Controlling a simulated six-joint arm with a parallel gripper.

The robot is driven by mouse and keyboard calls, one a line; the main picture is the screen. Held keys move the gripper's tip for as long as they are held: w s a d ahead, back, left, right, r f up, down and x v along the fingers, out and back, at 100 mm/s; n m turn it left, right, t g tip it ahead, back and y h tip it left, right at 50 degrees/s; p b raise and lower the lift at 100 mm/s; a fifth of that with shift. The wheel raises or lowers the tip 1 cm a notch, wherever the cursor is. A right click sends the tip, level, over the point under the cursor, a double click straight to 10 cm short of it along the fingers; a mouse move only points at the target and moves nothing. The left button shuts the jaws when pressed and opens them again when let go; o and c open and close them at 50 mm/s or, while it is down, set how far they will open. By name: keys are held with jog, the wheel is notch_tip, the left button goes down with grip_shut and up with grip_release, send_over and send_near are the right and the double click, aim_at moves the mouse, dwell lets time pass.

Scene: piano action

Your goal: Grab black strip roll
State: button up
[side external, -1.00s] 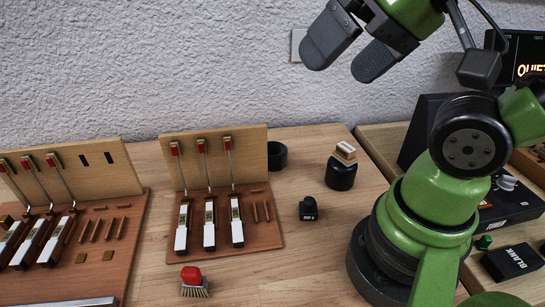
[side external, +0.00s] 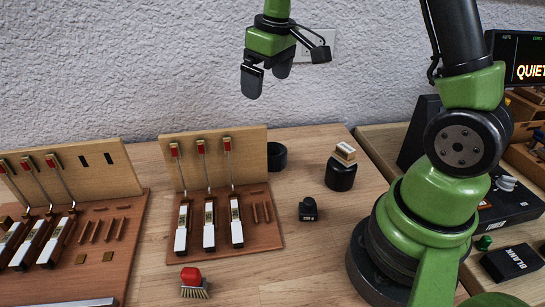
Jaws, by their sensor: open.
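The black strip roll (side external: 277,157) appears to be the dark ring lying on the table behind the right end of the smaller wooden back board; its left part is hidden by that board. My gripper (side external: 265,84) is high above the table, in front of the textured wall, with its fingers pointing down. It is open and empty. In the picture it is above the roll and slightly left, well clear of it.
A black jar (side external: 341,173) with a wooden-topped block stands right of the roll. A small black object (side external: 308,209) lies in front. The smaller piano-action board (side external: 222,160) stands left. A red-handled brush (side external: 194,282) lies at the front. The table between roll and jar is clear.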

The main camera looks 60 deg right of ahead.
jog(key=n+g, duration=0.1)
jog(key=g, duration=0.1)
send_near(273, 152)
jog(key=shift+s+a+f+n, duration=0.15)
jog(key=shift+a+f, duration=0.35)
jog(key=shift+f, duration=0.1)
jog(key=shift+s+a+f+n, duration=0.1)
jog(key=shift+a+f+n, duration=0.05)
jog(key=shift+a+f, duration=0.4)
jog(key=f, duration=0.6)
jog(key=shift+s+d, duration=0.15)
jog(key=shift+s, duration=0.1)
jog(key=c, duration=0.9)
